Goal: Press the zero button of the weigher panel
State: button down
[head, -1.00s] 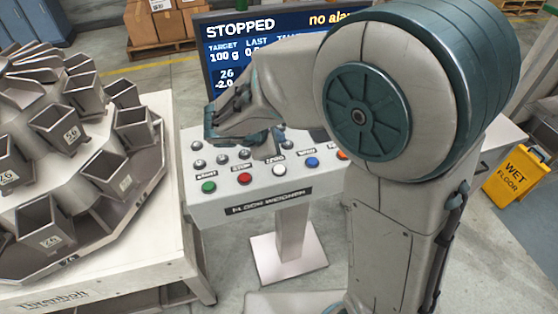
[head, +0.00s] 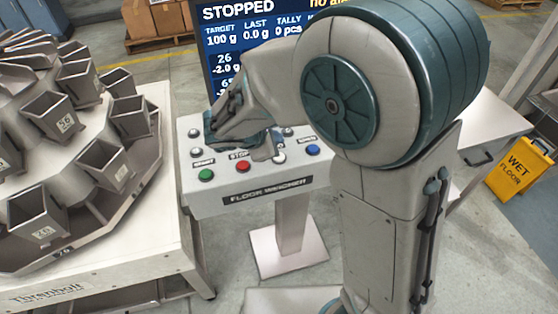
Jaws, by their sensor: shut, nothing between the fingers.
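A screen (head: 225,50) behind the panel reads "STOPPED", target 100 g, last 0.0 g. The multi-bucket weigher (head: 100,160) stands close on the left. A yellow wet-floor sign (head: 517,172) and a pale table (head: 490,125) are at the right. Boxes on pallets (head: 155,20) stand behind.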

aim_at(276, 159)
jog(key=shift+f+b, duration=1.25)
jog(key=shift+f, duration=0.55)
jog(key=shift+f, duration=0.1)
dwell(0.5)
jog(key=shift+f+b, duration=0.3)
jog(key=shift+b, duration=0.15)
jog(key=shift+f+b, duration=0.45)
jog(key=shift+b, duration=0.05)
dwell(0.5)
jog(key=shift+r, duration=0.1)
jog(key=shift+r+p, duration=0.55)
jog(key=shift+r, duration=0.25)
jog(key=shift+r+p, duration=1.9)
jog(key=shift+r, duration=0.65)
